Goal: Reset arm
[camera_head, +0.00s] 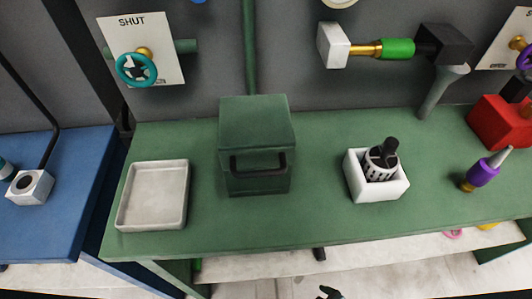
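No arm of mine can be made out in the head view, and neither gripper can be identified. A small dark shape (328,292) shows at the bottom edge, cut off by the frame; I cannot tell what it is. The green bench (320,215) runs across the view. On it stand a shallow pale tray (153,195) at the left, a closed dark green box with a front handle (254,143), and a white open bin (378,189) holding a black-and-white patterned container (380,167) with a black top.
A purple bottle with a grey nozzle (483,172) and a red box (500,122) sit at the right. A teal valve wheel (136,69) is on the wall by a SHUT sign. A blue table (60,195) stands left. The bench front is clear.

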